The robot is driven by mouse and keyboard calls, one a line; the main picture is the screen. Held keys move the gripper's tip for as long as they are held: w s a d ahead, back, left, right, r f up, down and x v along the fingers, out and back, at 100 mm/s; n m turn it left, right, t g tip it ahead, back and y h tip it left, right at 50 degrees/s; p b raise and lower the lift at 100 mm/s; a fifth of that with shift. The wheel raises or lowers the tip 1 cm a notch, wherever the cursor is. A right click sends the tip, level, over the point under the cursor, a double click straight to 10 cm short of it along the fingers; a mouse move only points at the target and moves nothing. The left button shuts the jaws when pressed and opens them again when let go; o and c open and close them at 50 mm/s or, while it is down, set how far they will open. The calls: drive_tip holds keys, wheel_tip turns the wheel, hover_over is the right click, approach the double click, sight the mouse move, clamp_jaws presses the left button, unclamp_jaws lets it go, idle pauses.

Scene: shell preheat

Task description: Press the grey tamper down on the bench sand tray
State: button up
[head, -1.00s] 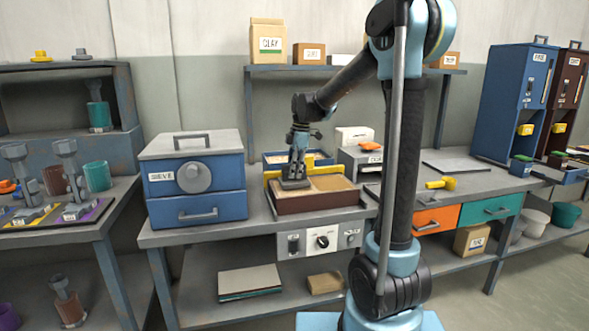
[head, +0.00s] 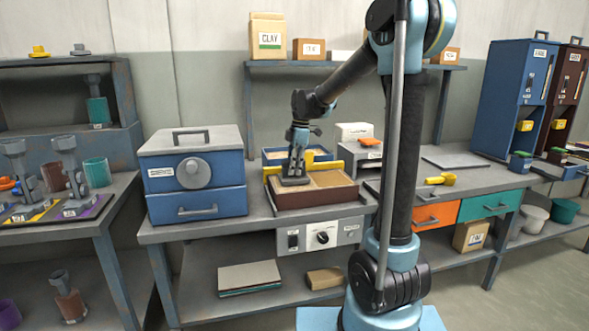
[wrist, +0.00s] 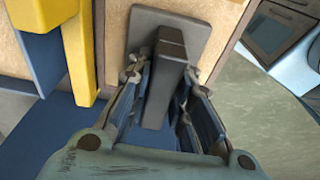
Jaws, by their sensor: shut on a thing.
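The grey tamper (head: 295,182) has a flat plate and an upright block handle. It is at the left part of the sand tray (head: 316,199), a brown-walled tray of tan sand on the bench. My gripper (head: 297,168) is above the plate, shut on the handle. In the wrist view, the tamper's handle (wrist: 165,80) stands between the two fingers of my gripper (wrist: 160,92), and its plate lies over the sand. The plate looks flat and level with the sand surface; I cannot tell whether it presses in. The plate hides the sand beneath.
A yellow bar (head: 275,171) runs along the tray's back edge, with a blue tray (head: 272,156) behind. A yellow scoop (head: 441,179) lies at right. A control panel (head: 320,237) is on the bench front.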

drive_tip(key=shift+f, duration=0.35)
idle(0.8)
drive_tip(key=shift+r, duration=3.55)
